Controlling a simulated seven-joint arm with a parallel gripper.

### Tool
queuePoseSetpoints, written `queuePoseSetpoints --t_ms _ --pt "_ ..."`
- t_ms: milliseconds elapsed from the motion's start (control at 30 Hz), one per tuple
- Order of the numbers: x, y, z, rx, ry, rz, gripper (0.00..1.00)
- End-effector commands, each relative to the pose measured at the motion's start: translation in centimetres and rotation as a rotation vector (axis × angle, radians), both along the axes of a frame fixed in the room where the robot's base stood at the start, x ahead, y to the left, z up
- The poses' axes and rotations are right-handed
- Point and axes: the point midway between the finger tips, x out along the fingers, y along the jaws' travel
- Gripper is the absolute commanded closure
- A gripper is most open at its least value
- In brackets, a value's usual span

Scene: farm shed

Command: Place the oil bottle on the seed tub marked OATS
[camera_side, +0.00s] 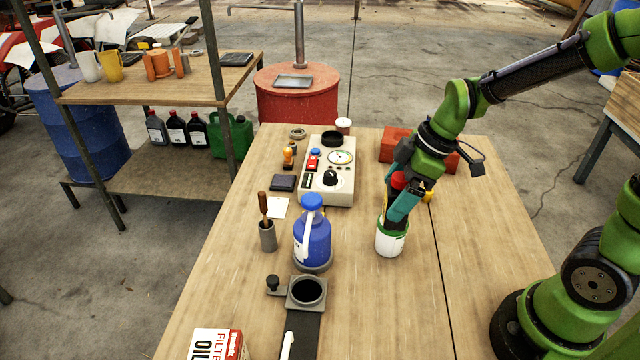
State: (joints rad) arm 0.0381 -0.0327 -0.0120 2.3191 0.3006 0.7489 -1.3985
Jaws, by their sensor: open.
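A white tub (390,243) with a green rim stands on the table right of centre. I cannot read any OATS marking on it. My gripper (396,213) points down just above the tub, its teal fingers open. A red cap (398,180) shows between the fingers, apparently the top of a bottle. The fingers hide most of its body, so I cannot tell whether its base rests on the tub. Similar dark bottles with red caps (177,130) stand on the lower shelf at the left.
A blue jug (312,240), a grey cup (267,236) with a brush, and a dial box (328,175) stand left of the tub. A red box (400,147) lies behind my gripper. An oil filter box (215,345) is at the front. The table right of the tub is clear.

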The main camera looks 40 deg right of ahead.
Motion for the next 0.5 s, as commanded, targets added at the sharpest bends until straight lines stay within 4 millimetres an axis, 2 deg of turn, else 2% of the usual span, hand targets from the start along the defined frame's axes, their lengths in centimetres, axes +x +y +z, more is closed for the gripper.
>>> queuePoseSetpoints --t_ms 300,500 --pt "-1.7 -1.9 6.4 -0.002 -0.007 -0.003 0.08" --pt "-2.6 -2.7 9.1 -0.001 -0.003 -0.003 0.08"
